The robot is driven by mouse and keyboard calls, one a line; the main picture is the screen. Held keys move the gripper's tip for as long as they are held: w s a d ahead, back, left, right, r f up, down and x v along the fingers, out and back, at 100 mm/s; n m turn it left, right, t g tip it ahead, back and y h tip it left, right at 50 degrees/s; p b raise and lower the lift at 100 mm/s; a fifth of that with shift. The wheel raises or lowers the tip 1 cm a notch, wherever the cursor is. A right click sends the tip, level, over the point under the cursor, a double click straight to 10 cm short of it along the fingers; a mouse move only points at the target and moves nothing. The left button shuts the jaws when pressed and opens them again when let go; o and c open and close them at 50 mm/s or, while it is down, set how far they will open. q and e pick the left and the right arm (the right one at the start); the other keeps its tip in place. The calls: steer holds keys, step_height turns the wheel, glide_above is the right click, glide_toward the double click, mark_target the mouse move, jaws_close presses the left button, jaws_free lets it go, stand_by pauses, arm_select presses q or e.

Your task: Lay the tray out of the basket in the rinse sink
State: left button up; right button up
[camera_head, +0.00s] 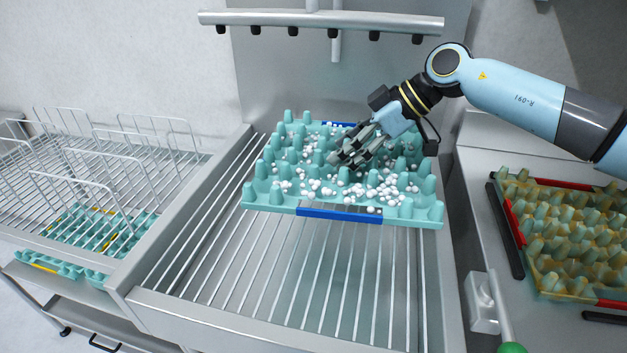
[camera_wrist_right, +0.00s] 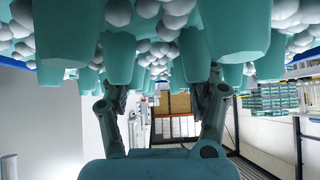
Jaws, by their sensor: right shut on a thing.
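A teal egg tray (camera_head: 420,219) with blue edge strips and rows of pegs lies across the back part of the rinse sink (camera_head: 270,330). Many small white balls, like foam, lie among its pegs. My right gripper (camera_head: 340,158) reaches down into the tray's middle from the right and is shut on it. In the right wrist view the tray's pegs (camera_wrist_right: 118,57) fill the top, close to the fingers (camera_wrist_right: 165,90). The fingertips are partly hidden by the pegs. I cannot tell whether the tray rests on the sink's bars or hangs just above. My left gripper is out of view.
A wire rack (camera_head: 95,190) stands left, with teal trays (camera_head: 45,265) below it. On the right counter lies a brownish stained tray (camera_head: 560,240) with red and black edges. A spray bar (camera_head: 320,20) with black nozzles runs above the sink. The sink's front bars are clear.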

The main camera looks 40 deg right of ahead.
mark_target(318, 170)
steer(key=d, duration=0.1)
steer(key=d+r, duration=0.1)
steer(key=d, duration=0.1)
steer(key=shift+w+d+r+p, duration=0.15)
steer(key=shift+w+r+p, duration=0.2)
steer(key=shift+w+d+m+t+p, duration=0.2)
steer(key=shift+d+m+t+p, duration=0.1)
steer(key=shift+d+m, duration=0.1)
steer(key=a+f, duration=0.2)
steer(key=a, duration=0.1)
steer(key=w+a+f, duration=0.1)
steer(key=a+f, duration=0.1)
steer(key=a, duration=0.2)
steer(key=a+f+p, duration=0.1)
steer(key=a+f, duration=0.1)
steer(key=a, duration=0.1)
steer(key=shift+w+a+f, duration=0.3)
steer(key=shift+f, duration=0.05)
steer(key=shift+h, duration=0.3)
step_height(318, 170, down, 4)
steer(key=shift+f, duration=0.1)
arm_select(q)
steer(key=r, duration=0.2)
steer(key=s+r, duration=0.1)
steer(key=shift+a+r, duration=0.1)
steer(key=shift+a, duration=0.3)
